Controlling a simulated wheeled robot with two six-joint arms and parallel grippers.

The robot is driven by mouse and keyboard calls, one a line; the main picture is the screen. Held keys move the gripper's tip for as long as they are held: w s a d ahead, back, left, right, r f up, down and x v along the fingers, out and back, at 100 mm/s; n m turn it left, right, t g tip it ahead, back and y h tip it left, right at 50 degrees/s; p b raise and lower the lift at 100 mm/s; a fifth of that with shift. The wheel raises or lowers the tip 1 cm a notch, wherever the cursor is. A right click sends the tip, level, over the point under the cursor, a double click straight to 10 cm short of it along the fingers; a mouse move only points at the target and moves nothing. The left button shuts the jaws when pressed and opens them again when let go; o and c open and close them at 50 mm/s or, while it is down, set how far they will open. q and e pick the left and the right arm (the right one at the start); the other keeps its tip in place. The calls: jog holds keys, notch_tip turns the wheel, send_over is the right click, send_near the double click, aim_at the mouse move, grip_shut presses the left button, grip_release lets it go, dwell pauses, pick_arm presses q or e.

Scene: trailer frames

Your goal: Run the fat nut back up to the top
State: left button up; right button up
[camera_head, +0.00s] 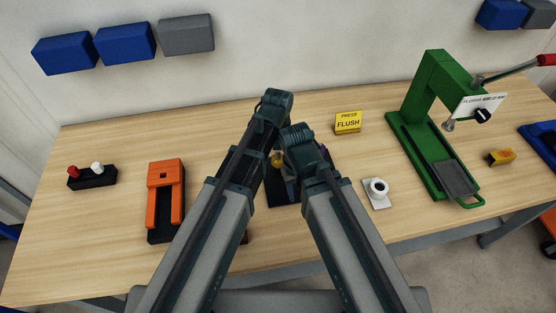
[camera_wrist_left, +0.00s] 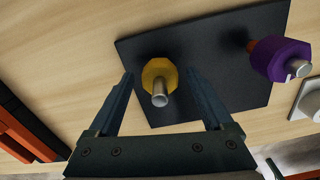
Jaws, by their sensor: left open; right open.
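A black plate (camera_wrist_left: 135,52) carries two upright metal studs. A yellow many-sided nut (camera_wrist_left: 158,72) sits low on one stud, with the bare rod end (camera_wrist_left: 160,97) standing out past it. A thick purple nut (camera_wrist_left: 272,57) is near the free end of the other stud. I cannot tell which is the fat nut. My left gripper (camera_wrist_left: 160,78) is open, its fingers on either side of the yellow nut with gaps showing. In the head view my arms mostly hide the plate (camera_head: 285,202). My right gripper (camera_head: 298,140) is close beside the left; its fingers are mostly hidden.
Left of the plate are an orange fixture (camera_head: 165,175) and a small block with red and white knobs (camera_head: 92,177). Bare wood (camera_head: 115,135) lies between.

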pick_arm(q)
grip_shut()
dwell(0.4)
